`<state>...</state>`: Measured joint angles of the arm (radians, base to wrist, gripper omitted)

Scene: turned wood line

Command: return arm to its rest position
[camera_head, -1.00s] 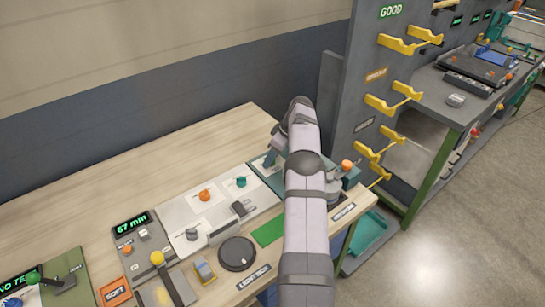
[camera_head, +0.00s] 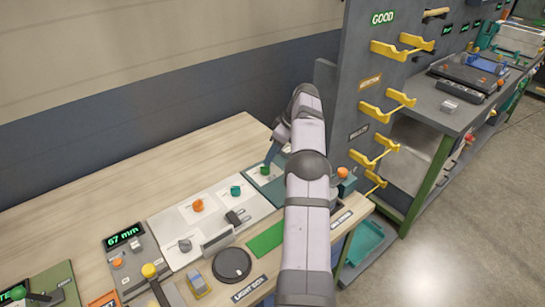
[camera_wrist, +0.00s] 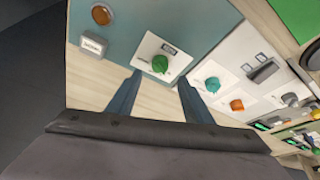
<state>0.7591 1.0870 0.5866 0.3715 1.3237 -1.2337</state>
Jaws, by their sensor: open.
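My gripper (camera_head: 270,156) is at the far end of my raised grey arm, over the teal panel (camera_head: 271,184) at the right of the wooden bench. In the wrist view my gripper (camera_wrist: 160,79) shows two dark blue fingers, apart, with nothing between them. Beyond the fingertips is a green knob (camera_wrist: 160,63) on a white plate, apart from them as far as I can tell. The arm hides part of the bench's right end.
A grey rack (camera_head: 355,100) with yellow hooks (camera_head: 390,50) stands right of the arm. The bench (camera_head: 100,205) is bare at its back left. A white panel with an orange knob (camera_head: 197,205), a black disc (camera_head: 232,264) and a green mat (camera_head: 266,240) lie left of the arm.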

